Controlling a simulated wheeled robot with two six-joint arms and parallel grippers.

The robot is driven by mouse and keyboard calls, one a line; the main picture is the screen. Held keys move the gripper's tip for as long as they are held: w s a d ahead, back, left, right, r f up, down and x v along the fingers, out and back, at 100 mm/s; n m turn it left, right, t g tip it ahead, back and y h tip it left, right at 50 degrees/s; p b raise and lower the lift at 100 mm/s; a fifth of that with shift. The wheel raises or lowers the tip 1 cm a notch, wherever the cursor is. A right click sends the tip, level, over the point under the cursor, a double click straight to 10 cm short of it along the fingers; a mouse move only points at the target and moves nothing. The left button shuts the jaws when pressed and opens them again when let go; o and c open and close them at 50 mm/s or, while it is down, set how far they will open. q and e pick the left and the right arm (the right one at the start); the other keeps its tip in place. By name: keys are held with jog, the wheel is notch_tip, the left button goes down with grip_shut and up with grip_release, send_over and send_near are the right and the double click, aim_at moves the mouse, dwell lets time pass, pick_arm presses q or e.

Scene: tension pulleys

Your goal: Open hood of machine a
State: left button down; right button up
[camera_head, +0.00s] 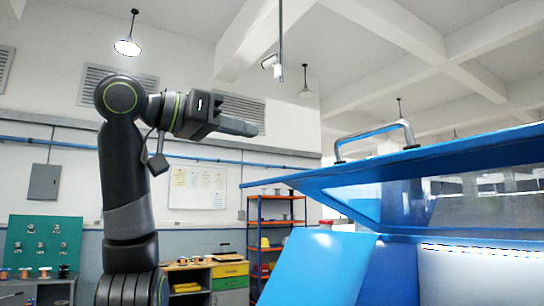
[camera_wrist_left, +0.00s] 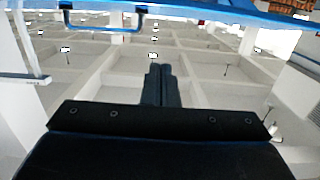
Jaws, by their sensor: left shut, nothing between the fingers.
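A blue machine (camera_head: 318,265) with a blue hood (camera_head: 460,152) fills the right of the head view. The hood has clear panels below its top edge and a grey bar handle (camera_head: 378,137) on top. How far the hood is raised I cannot tell. My left gripper (camera_head: 240,127) is shut and empty. It points right, in the air left of the handle and apart from it. In the left wrist view its fingers (camera_wrist_left: 160,84) are together, and a blue edge with a handle (camera_wrist_left: 103,22) crosses the top. My right gripper is not in view.
An orange shelf rack (camera_head: 277,225) and a workbench with drawers (camera_head: 229,275) stand behind. A green panel (camera_head: 44,242) is at the far left. A blue pipe (camera_head: 200,141) runs along the back wall. Air around my left gripper is clear.

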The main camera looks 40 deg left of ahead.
pick_arm(q)
jog(key=w+d+f+p, duration=0.1)
jog(key=w+d+f, duration=0.1)
jog(key=w, duration=0.3)
jog(key=w+d+f+p, duration=0.1)
jog(key=w+f+p, duration=0.1)
jog(key=w, duration=0.3)
jog(key=shift+d+f, duration=0.35)
jog(key=shift+d, duration=0.05)
notch_tip(320, 180, down, 11)
jog(key=s+t+b, duration=0.1)
jog(key=s+b, duration=0.1)
jog(key=b, duration=0.9)
jog(key=shift+a+r, duration=0.15)
jog(key=shift+a, duration=0.15)
jog(key=shift+r, duration=0.1)
